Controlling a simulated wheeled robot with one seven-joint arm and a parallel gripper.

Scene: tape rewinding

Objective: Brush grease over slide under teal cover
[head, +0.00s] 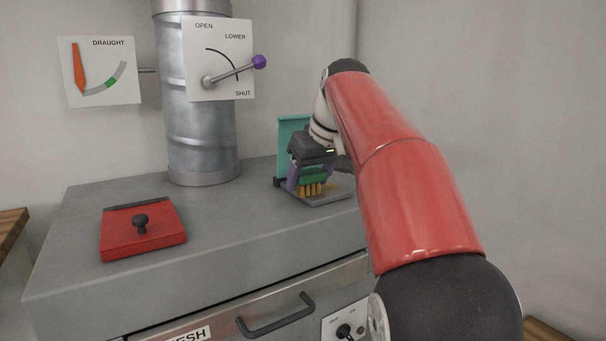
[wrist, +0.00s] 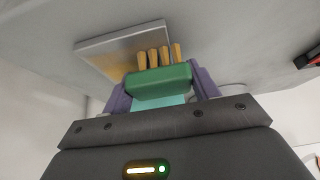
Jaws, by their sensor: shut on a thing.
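My gripper (head: 309,176) is shut on a green brush (head: 314,174), with one purple finger at each side of it. The brush also shows in the wrist view (wrist: 158,82), with several stiff orange-yellow bristles pointing away from the gripper. The teal cover (head: 292,128) stands raised behind my gripper, at the back right of the grey cabinet top. In front of it lies a flat grey metal slide (head: 328,199), also seen in the wrist view (wrist: 108,46). The bristles are over the slide; I cannot tell whether they touch it. An orange-brown patch shows beside them.
A red cover with a black knob (head: 143,240) lies shut at the left of the cabinet top (head: 230,220). A metal duct (head: 203,130) rises at the back, with a purple-ended lever (head: 232,70) and a draught gauge (head: 98,72). The middle of the top is clear.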

